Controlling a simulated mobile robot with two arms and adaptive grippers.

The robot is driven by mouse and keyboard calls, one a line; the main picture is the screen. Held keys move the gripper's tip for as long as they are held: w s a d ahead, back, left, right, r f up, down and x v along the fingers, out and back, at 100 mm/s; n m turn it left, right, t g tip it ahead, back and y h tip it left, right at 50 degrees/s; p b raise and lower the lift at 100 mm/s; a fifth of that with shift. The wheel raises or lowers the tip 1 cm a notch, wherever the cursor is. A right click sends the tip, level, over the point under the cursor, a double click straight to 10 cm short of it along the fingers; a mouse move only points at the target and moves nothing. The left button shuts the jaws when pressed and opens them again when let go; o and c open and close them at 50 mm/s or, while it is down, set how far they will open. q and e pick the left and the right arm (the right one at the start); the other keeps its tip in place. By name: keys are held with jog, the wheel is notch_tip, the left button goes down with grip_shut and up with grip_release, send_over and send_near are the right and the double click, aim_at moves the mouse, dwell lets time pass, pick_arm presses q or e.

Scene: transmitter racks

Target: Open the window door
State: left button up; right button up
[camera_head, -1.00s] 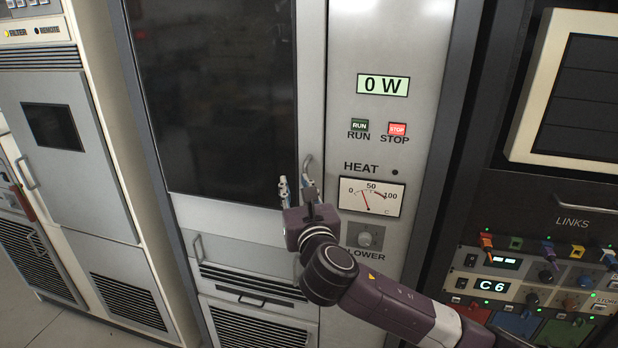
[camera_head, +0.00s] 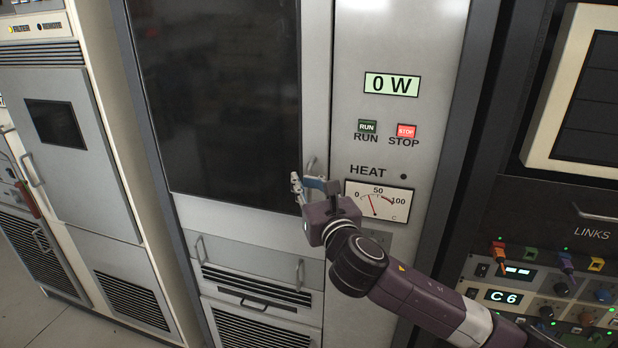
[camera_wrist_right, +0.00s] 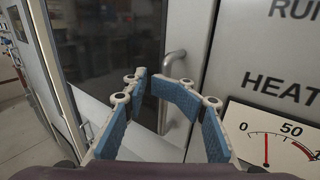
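The window door (camera_head: 225,100) is a tall dark glass pane in a grey frame, shut in its cabinet. Its upright metal handle (camera_head: 311,165) is on the right of the frame; the wrist view also shows this handle (camera_wrist_right: 174,58). My right gripper (camera_head: 310,187) is at the handle's lower part, its fingers pointing up and left. In the wrist view its blue-padded fingers (camera_wrist_right: 149,80) lean inward, with a gap between the tips. One finger hides part of the handle; I cannot tell whether they touch. Nothing is gripped. My left gripper is not in view.
Lower drawers with handles (camera_head: 300,272) are below. Another cabinet (camera_head: 80,150) stands left.

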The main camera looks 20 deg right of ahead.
jog(key=s+a+p, duration=0.2)
jog(key=s+a, duration=0.1)
jog(key=s, duration=0.4)
jog(key=shift+s, duration=0.15)
dwell(0.4)
jog(key=shift+p, duration=0.5)
jog(key=shift+o, duration=0.2)
